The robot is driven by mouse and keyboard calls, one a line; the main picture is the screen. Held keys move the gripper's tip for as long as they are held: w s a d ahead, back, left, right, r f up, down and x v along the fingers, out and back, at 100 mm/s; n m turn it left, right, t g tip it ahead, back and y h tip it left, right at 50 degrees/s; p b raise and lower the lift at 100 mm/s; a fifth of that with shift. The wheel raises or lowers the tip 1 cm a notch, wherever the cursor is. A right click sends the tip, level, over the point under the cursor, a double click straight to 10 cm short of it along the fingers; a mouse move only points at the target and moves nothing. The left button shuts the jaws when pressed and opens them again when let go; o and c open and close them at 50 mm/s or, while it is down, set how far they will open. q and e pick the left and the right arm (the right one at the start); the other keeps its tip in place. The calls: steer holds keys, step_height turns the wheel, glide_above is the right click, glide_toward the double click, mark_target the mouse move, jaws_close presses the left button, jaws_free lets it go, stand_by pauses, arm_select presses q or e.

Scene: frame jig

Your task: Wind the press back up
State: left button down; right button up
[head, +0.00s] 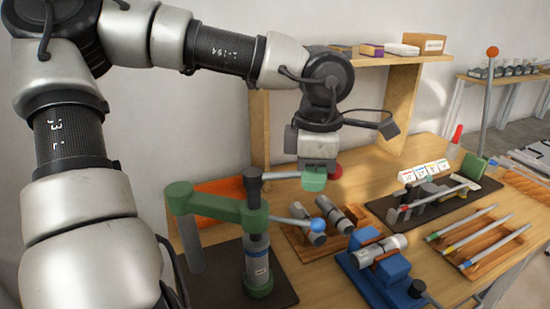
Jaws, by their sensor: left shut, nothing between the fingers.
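The press is the green-armed device (222,207) on a dark base plate at the lower middle left. Its upright grey spindle (256,245) has a black top and a green foot low over the plate. A thin rod (283,175) runs right from the black top and passes behind my left gripper (313,184). A dark red knob (336,172) shows just right of the gripper. A second rod with a blue ball (318,225) points right from the green head. My left gripper is shut and empty, pointing down beside the rod; contact cannot be told.
A wooden tray with grey cylinders (334,220) and a blue fixture holding a cylinder (378,262) stand right of the press. A dark plate with a clamp (430,197) and a rack of coloured rods (482,240) lie farther right. An orange panel (216,200) is behind.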

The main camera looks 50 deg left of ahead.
arm_select(q)
steer(key=shift+w+a+p, duration=0.15)
steer(key=shift+w+a, duration=0.45)
steer(key=shift+a, duration=0.25)
steer(key=shift+w+a+p, duration=0.15)
steer(key=shift+w+a, duration=0.4)
steer(key=shift+a, duration=0.25)
steer(key=a, duration=0.2)
steer(key=w+a, duration=0.1)
steer(key=a, duration=0.1)
steer(key=shift+p, duration=0.35)
steer(key=a, duration=0.4)
steer(key=shift+s+a+p, duration=0.15)
steer(key=shift+s+p, duration=0.2)
steer(key=shift+s, duration=0.05)
steer(key=shift+a, duration=0.1)
steer(key=s+a, duration=0.2)
steer(key=a, duration=0.1)
steer(key=shift+s, duration=0.25)
